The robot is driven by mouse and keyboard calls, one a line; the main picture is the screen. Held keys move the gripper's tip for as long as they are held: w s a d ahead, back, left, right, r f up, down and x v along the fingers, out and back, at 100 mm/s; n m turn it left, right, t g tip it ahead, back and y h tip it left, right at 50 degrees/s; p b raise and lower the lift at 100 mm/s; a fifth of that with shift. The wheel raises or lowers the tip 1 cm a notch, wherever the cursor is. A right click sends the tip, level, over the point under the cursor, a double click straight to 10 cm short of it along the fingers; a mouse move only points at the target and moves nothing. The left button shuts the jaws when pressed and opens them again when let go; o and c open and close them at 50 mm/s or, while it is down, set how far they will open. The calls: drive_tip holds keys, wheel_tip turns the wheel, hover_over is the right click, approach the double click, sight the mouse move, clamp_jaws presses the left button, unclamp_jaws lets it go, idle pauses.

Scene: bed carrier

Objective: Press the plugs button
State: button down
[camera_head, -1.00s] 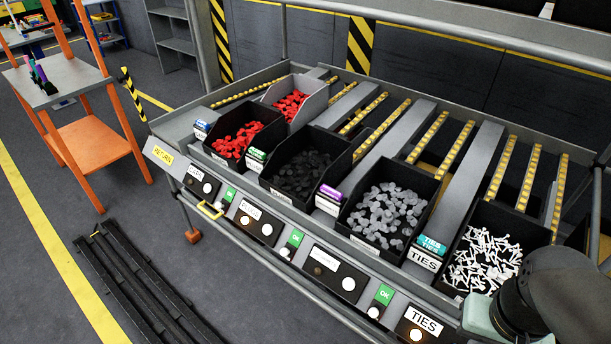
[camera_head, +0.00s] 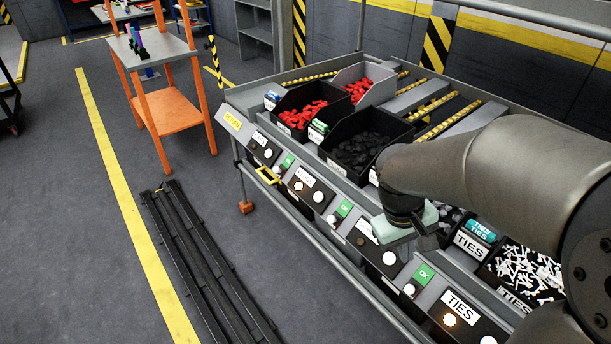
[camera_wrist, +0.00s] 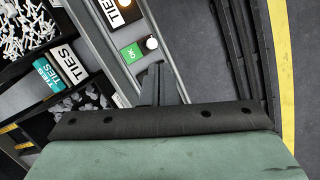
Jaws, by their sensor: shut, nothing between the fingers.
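A row of dark button panels runs along the front of the carrier. The second panel from the left (camera_head: 311,189) has a white label too small to read surely, so I cannot tell which panel is plugs. The third panel (camera_head: 373,247) is partly behind my gripper (camera_head: 384,236), with one white button (camera_head: 389,258) clear at its right. My gripper is shut and empty, pointing down near this panel; contact is hard to tell. In the wrist view its fingers (camera_wrist: 160,84) lie beside the front rail, near a green OK sign (camera_wrist: 133,52) and a white button (camera_wrist: 151,43).
The TIES panel (camera_head: 458,306) stands at the right with a glowing button. Bins of red parts (camera_head: 303,115), dark parts (camera_head: 362,149) and white ties (camera_head: 524,270) sit behind the panels. A yellow handle (camera_head: 267,175) juts from the front. Black rails (camera_head: 205,260) lie on the floor.

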sight(318, 197)
drive_tip(key=w+a+f+n+t+h+b, duration=0.1)
drive_tip(key=w+a+f+n+h+b, duration=0.2)
drive_tip(key=w, duration=0.4)
drive_tip(key=w+a+f+n+t+h+b, duration=0.1)
drive_tip(key=w+f+n+t+h+b, duration=0.15)
drive_tip(key=w+f, duration=0.3)
drive_tip(key=w+a+f+n+t+h+b, duration=0.1)
drive_tip(key=w+a+f+n+h+b, duration=0.2)
drive_tip(key=w, duration=0.4)
drive_tip(key=w+a+n+t+b, duration=0.2)
drive_tip(key=w+a+n+t, duration=0.1)
drive_tip(key=a, duration=0.6)
drive_tip(key=w+a+n+t+h+b, duration=0.1)
drive_tip(key=w+a+n+t+b, duration=0.2)
drive_tip(key=a, duration=0.6)
drive_tip(key=w+t, duration=0.2)
drive_tip(key=shift+a+f+t+b, duration=0.15)
drive_tip(key=shift+a+t+b, duration=0.1)
drive_tip(key=shift+t+b, duration=0.1)
drive_tip(key=shift+n, duration=0.25)
drive_tip(key=shift+w+d+f+b, duration=0.7)
drive_tip(key=shift+d+f+b, duration=0.15)
drive_tip(key=shift+f, duration=0.2)
drive_tip(key=shift+w+d+f+b, duration=0.75)
drive_tip(key=shift+f+b, duration=0.1)
drive_tip(key=shift+f, duration=0.2)
drive_tip(key=shift+w+d+f+b, duration=0.75)
drive_tip(key=shift+f+b, duration=0.1)
drive_tip(key=shift+f, duration=0.2)
drive_tip(key=shift+f, duration=0.1)
